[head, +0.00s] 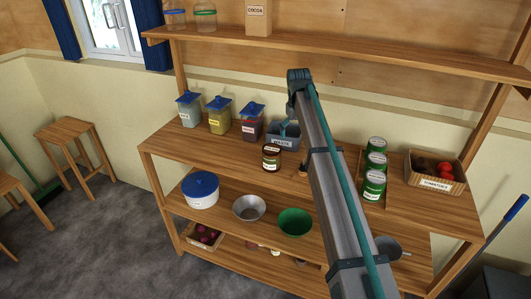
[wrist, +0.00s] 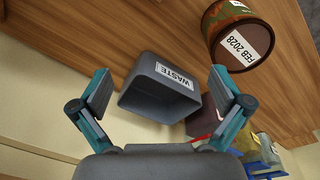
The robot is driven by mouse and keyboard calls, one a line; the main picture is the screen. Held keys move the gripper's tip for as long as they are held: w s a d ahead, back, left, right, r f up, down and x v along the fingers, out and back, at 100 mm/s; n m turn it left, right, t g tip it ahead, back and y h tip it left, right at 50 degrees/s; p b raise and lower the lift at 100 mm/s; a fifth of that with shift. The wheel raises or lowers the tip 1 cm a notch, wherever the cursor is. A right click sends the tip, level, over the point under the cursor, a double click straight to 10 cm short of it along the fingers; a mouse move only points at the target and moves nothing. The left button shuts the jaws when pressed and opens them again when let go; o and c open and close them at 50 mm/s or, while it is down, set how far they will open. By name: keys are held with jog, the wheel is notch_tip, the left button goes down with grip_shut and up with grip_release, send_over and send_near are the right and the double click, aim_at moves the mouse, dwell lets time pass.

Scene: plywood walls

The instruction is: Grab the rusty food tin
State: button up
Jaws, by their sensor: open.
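The rusty food tin (head: 271,157) stands upright on the top board of the wooden shelf unit, in front of the grey waste bin (head: 283,141). In the wrist view the tin (wrist: 238,38) is at the upper right, with rust-brown patches and a white label reading FEB 2028; part of it is cut off by the frame. My gripper (wrist: 160,88) is open and empty. Its two fingers stand either side of the waste bin (wrist: 158,92) in the wrist view, and the tin lies outside them, beyond the right finger. In the head view my arm hides much of the gripper.
Several blue-lidded jars (head: 219,116) stand left of the bin. Green cans (head: 374,184) and a tomato basket (head: 436,173) are at the right. A shelf (head: 340,52) runs above. Bare board lies left of the tin.

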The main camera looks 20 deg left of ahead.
jog(key=n+g, duration=0.1)
send_over(272, 148)
jog(key=shift+w+d+r+p, duration=0.15)
jog(key=shift+r+p, duration=0.1)
jog(key=shift+p, duration=0.15)
jog(key=shift+s+f, duration=0.2)
jog(key=shift+f, duration=0.05)
notch_tip(272, 148, down, 5)
jog(key=shift+r+p, duration=0.1)
jog(key=shift+p, duration=0.6)
jog(key=shift+f+p, duration=1.3)
jog(key=shift+f, duration=1.4)
jog(key=c, duration=1.5)
